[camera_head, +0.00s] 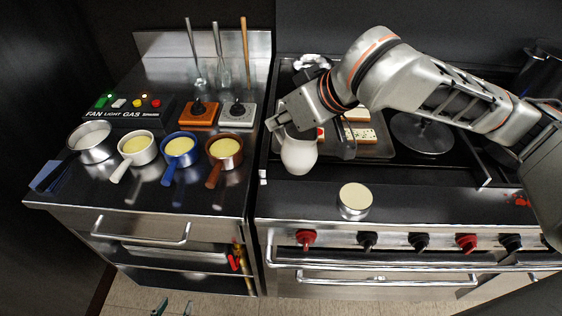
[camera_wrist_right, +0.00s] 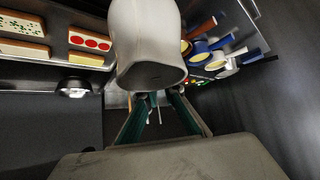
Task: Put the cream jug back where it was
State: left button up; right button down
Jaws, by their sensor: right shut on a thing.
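The white cream jug (camera_head: 299,155) hangs in my right gripper (camera_head: 308,130) near the front left of the griddle. My right gripper is shut on it; the fingers partly hide its upper part. In the right wrist view the jug (camera_wrist_right: 146,35) fills the top middle, with teal fingers (camera_wrist_right: 158,105) below it. I cannot tell whether the jug touches the surface beneath. Two teal tips of my left gripper (camera_head: 174,308) show at the bottom edge of the head view, apart and empty.
A small cream-filled round dish (camera_head: 355,201) stands on the front ledge. The tray (camera_head: 376,152) with food pieces lies behind the jug. Several saucepans (camera_head: 180,150) stand on the left counter, with an orange holder (camera_head: 198,115) and grey holder behind. The counter's front right is clear.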

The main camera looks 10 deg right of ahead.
aim_at(280, 137)
notch_tip(280, 137, down, 4)
jog(key=shift+f+b, duration=0.2)
jog(key=shift+b, duration=0.3)
notch_tip(280, 137, down, 7)
jog(key=shift+f+b, duration=0.2)
jog(key=shift+b, duration=0.65)
pick_arm(q)
jog(key=shift+w+d+r+t+h, duration=0.2)
jog(key=shift+w+d, duration=0.3)
jog(key=shift+d, duration=0.05)
jog(key=shift+w+d+r+t+h, duration=0.2)
jog(key=shift+w+d, duration=0.3)
jog(key=shift+r, duration=0.1)
pick_arm(e)
jog(key=c, duration=2.2)
grip_release()
jog(key=shift+f, duration=0.1)
pick_arm(q)
jog(key=shift+a, duration=0.1)
pick_arm(e)
jog(key=shift+o, duration=0.2)
pick_arm(q)
jog(key=shift+s+f, duration=0.1)
jog(key=shift+f, duration=0.2)
